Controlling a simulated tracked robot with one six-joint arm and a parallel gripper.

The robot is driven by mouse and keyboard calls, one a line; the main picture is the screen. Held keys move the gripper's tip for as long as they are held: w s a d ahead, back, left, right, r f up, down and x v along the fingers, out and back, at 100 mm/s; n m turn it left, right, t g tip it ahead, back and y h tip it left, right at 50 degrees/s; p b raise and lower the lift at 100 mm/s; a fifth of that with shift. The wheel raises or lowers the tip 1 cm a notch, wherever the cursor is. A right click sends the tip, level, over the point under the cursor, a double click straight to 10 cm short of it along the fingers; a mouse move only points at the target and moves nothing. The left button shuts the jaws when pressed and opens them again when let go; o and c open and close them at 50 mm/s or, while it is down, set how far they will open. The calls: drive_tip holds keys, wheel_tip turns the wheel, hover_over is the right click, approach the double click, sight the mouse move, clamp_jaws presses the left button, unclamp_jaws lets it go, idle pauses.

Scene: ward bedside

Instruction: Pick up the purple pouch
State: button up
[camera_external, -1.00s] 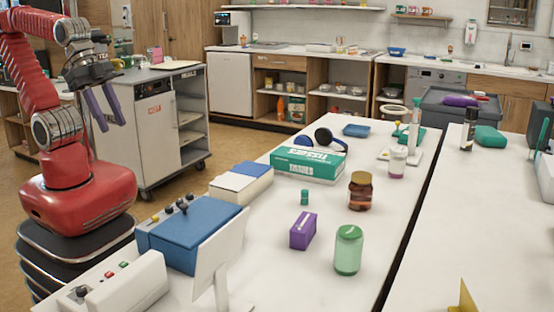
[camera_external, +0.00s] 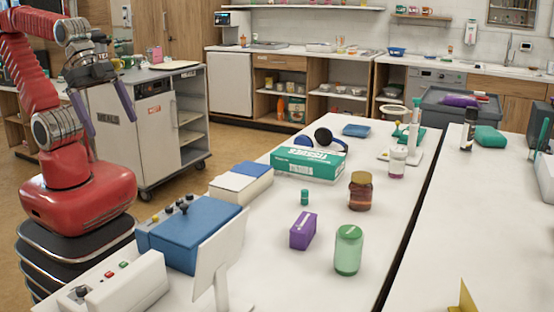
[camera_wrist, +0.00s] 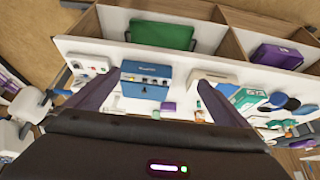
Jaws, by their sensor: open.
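My gripper (camera_external: 111,129) is open and empty at the far left in the external view, beside the table and well away from the purple things. Its two fingers also frame the wrist view (camera_wrist: 158,78). A soft-looking purple item (camera_external: 460,100), perhaps the pouch, lies on the dark grey bin (camera_external: 440,118) at the back right. A purple block-shaped thing (camera_external: 302,231) stands on the white table (camera_external: 275,278), left of the green jar. A purple item (camera_wrist: 277,56) sits in a shelf compartment under the table in the wrist view. I cannot tell which is the pouch.
A blue box with knobs (camera_external: 190,238) stands at the table's near left edge. A green jar (camera_external: 348,250), a brown jar (camera_external: 360,191) and a tissue box (camera_external: 308,163) stand on the table. A green item (camera_wrist: 160,36) sits in another compartment. A grey cart (camera_external: 137,130) stands behind my arm.

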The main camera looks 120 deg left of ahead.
drive_tip(key=shift+w, duration=0.1)
drive_tip(key=w+d+r+n+h, duration=0.2)
drive_tip(key=w+d+n+h, duration=0.4)
drive_tip(key=w, duration=0.7)
drive_tip(key=w+d+n+t, duration=0.1)
drive_tip(key=w+n+t, duration=0.2)
drive_tip(key=w+n, duration=0.95)
drive_tip(key=n+t+y, duration=0.3)
drive_tip(key=n+t, duration=0.1)
drive_tip(key=n, duration=1.1)
hover_over(307, 223)
wheel_tip(307, 223, down, 17)
drive_tip(key=shift+s+f, duration=0.1)
drive_tip(key=shift+a+f+y, duration=0.1)
drive_tip(key=shift+y, duration=0.2)
drive_tip(key=shift+f, duration=1.75)
